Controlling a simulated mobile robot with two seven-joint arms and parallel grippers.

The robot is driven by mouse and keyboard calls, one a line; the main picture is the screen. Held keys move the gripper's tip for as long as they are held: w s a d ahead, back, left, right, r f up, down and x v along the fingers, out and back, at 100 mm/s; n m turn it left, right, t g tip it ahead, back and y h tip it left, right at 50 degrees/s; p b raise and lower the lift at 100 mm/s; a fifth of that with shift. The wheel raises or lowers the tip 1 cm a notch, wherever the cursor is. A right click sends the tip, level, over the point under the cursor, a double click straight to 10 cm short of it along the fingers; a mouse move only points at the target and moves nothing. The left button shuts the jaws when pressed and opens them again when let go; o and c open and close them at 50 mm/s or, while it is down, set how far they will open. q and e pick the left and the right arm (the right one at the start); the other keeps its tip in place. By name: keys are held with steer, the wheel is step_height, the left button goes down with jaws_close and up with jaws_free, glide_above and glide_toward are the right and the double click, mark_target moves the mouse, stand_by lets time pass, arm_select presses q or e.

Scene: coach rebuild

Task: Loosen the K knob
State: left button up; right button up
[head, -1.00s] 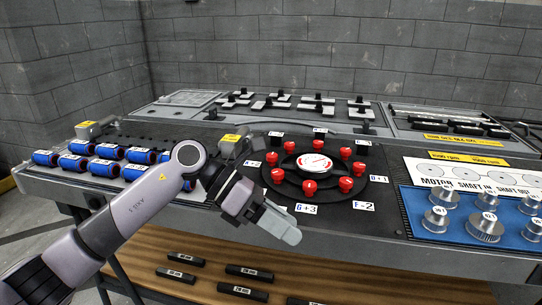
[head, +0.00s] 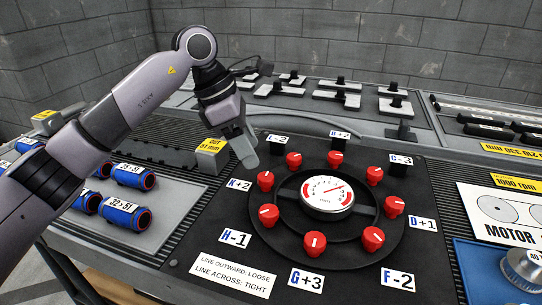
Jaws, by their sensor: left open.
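The K knob (head: 265,180) is a red knob on the left of a black ring, beside the label "K+2" (head: 240,184). The direction of its white line is too small to tell surely. My left gripper (head: 245,152) is open, pointing down, above and just left of the K knob in the picture. It appears apart from the knob and holds nothing visible. One finger hides most of the other. A sign (head: 232,274) reads "LINE OUTWARD: LOOSE, LINE ACROSS: TIGHT". My right gripper is not in view.
Other red knobs stand around the ring, including the H knob (head: 268,215) close below and another knob (head: 293,160) to the upper right. A round gauge (head: 327,195) sits in the middle. A yellow-topped block (head: 212,155) and blue cylinders (head: 124,213) lie left.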

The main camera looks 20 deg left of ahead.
mark_target(265, 176)
arm_select(q)
steer(key=shift+x, duration=3.55)
steer(key=c, duration=1)
